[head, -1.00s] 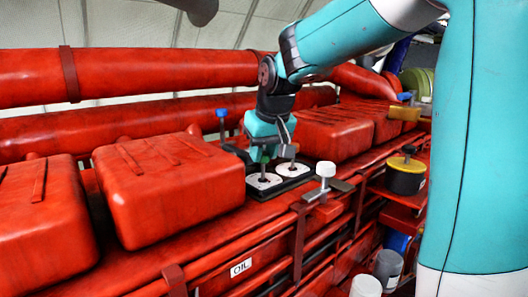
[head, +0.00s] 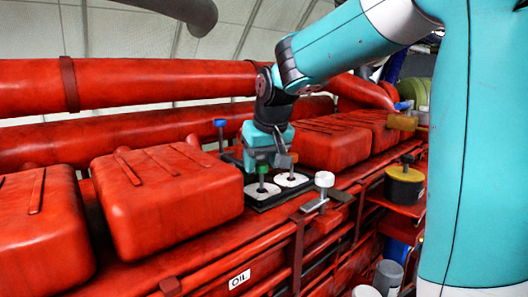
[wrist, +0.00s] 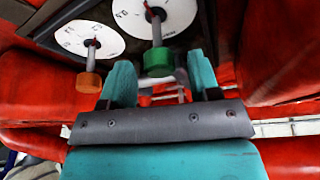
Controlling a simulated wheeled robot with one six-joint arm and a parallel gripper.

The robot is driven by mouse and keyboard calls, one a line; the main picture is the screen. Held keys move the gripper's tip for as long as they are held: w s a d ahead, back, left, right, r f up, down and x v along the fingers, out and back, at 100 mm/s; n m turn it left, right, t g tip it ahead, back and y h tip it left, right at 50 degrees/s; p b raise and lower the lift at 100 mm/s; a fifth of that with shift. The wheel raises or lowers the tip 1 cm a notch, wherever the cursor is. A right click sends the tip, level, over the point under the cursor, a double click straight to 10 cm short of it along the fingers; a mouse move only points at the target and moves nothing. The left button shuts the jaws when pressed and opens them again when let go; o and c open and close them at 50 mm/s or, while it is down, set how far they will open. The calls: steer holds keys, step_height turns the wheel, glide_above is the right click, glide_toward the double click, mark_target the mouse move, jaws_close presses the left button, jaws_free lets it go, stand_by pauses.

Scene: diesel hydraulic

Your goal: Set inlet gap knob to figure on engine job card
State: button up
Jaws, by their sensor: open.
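Two white dials sit on a black plate between the red covers. The near dial (head: 262,190) carries a green knob (head: 262,170) on a stem. The far dial (head: 292,180) carries an orange-brown knob (head: 293,157). My gripper (head: 266,163) is open just above and behind the green knob. In the wrist view the green knob (wrist: 158,62) stands in line with the gap between my fingertips (wrist: 160,78), and the orange knob (wrist: 88,81) is outside the left finger. The dial figures are too small to read. I see no job card.
A white-topped knob (head: 324,180) stands right of the dials, and a blue-topped post (head: 220,123) behind them. Red box covers (head: 168,195) flank the plate. A black and yellow pot (head: 404,185) is on the right shelf. Grey cups (head: 388,274) stand below.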

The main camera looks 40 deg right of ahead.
steer(key=b+v, duration=0.1)
steer(key=v, duration=1.6)
steer(key=shift+s, duration=0.2)
steer(key=shift+a+r, duration=0.1)
